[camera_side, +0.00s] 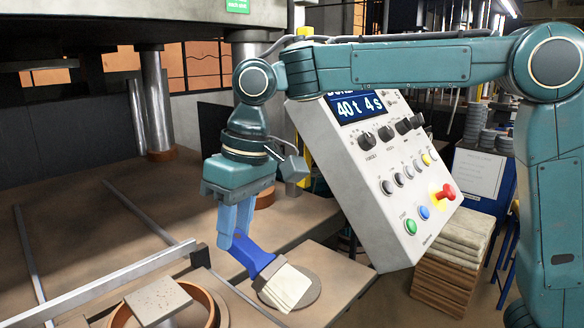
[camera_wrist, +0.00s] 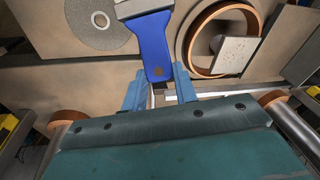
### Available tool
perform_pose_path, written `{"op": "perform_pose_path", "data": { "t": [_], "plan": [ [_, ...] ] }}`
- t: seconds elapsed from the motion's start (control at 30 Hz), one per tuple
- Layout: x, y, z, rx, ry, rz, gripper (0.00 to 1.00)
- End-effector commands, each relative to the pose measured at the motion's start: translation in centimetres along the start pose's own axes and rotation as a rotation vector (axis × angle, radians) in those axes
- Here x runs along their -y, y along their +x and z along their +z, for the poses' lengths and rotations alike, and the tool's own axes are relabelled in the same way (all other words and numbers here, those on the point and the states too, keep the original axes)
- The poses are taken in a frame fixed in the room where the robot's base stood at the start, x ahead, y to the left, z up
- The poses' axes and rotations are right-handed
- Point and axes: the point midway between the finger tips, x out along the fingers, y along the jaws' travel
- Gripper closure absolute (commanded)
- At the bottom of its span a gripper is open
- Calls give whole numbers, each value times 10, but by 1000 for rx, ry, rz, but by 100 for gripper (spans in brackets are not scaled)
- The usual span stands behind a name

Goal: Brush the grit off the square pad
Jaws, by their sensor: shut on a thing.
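My gripper (camera_side: 237,232) is shut on the blue handle of a brush (camera_side: 252,257). The brush is tilted, its pale bristles (camera_side: 287,288) pointing down to the right, in front of a grey flap disc (camera_side: 312,284); I cannot tell whether they touch it. In the wrist view the handle (camera_wrist: 154,45) sits between my fingers (camera_wrist: 160,78), and the bristles run out of the frame. The square pad (camera_side: 158,299) is light grey and speckled, inside a copper-brown ring (camera_side: 215,308) left of the brush. In the wrist view the pad (camera_wrist: 240,50) is right of the handle.
A control panel (camera_side: 375,170) with buttons stands close to the right of my gripper. A metal rail (camera_side: 110,285) crosses behind the ring. A press column (camera_side: 157,105) rises at the back. Stacked sheets (camera_side: 455,260) are at right. Brown bench surface lies open at left.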

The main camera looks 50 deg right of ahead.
Motion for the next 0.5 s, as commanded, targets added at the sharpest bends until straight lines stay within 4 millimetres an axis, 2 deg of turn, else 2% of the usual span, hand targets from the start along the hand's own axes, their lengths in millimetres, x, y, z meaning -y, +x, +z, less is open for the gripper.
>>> {"op": "perform_pose_path", "data": {
  "t": [0.1,0.27,0.5],
  "plan": [
    [16,-21,-25,-128,-62,-43,94],
    [38,-53,-55,-298,-144,-112,94],
    [77,-115,-94,-542,-266,-240,94]
  ]
}}
